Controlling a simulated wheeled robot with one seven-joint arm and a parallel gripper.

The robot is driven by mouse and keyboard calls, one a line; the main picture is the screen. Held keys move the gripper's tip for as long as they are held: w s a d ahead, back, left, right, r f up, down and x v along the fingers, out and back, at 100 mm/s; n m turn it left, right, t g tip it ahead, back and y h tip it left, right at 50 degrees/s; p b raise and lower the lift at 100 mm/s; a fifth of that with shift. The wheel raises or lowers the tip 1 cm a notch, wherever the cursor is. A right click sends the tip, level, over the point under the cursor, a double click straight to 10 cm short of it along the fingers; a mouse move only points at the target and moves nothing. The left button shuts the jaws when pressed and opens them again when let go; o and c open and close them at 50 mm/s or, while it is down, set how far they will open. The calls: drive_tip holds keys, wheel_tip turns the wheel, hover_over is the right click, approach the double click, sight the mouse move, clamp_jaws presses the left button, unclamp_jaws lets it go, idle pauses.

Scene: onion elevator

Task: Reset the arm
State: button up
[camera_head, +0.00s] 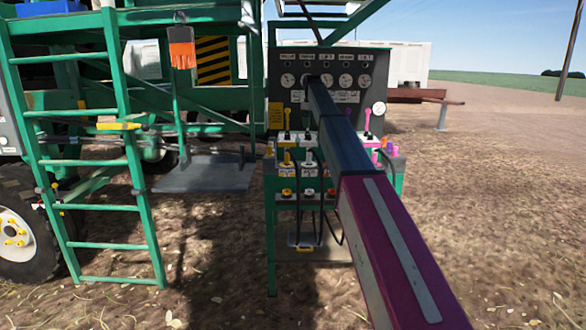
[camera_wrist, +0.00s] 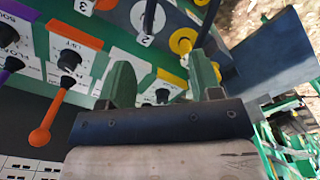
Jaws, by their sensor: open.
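My gripper (camera_wrist: 160,66) shows in the wrist view with its two green fingers apart and nothing seen held between them. It faces a control panel with levers and labels. In the head view my arm reaches from the lower right to the grey control panel (camera_head: 352,62) on the green stand. My gripper cannot be made out there. In the wrist view, an orange lever (camera_wrist: 54,108) and black knobs lie left of the fingers. A yellow round part (camera_wrist: 183,40) lies beyond the right finger. Contact between the fingers and the panel cannot be told.
Gauges line the panel; yellow, white and pink levers stand below it. A green ladder (camera_head: 108,208) stands at the left beside a large wheel (camera_head: 22,228). Open dirt ground (camera_head: 500,180) lies to the right.

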drive_tip(key=s+d+f+m, duration=0.1)
drive_tip(key=s+d+f, duration=0.1)
drive_tip(key=s+f, duration=0.75)
drive_tip(key=s+d+f+m, duration=0.2)
drive_tip(key=s+f, duration=0.4)
drive_tip(key=f, duration=0.6)
drive_tip(key=s+d+f+m, duration=0.1)
drive_tip(key=s+d+f, duration=0.2)
drive_tip(key=s+f, duration=0.6)
drive_tip(key=s+d+f+m, duration=0.2)
drive_tip(key=s+f, duration=0.7)
drive_tip(key=s, duration=0.4)
drive_tip(key=s+d+f+m, duration=0.1)
drive_tip(key=s+f+m, duration=0.1)
drive_tip(key=s+f, duration=0.7)
drive_tip(key=s, duration=0.3)
drive_tip(key=shift+s+d+m, duration=0.35)
drive_tip(key=shift+m, duration=0.05)
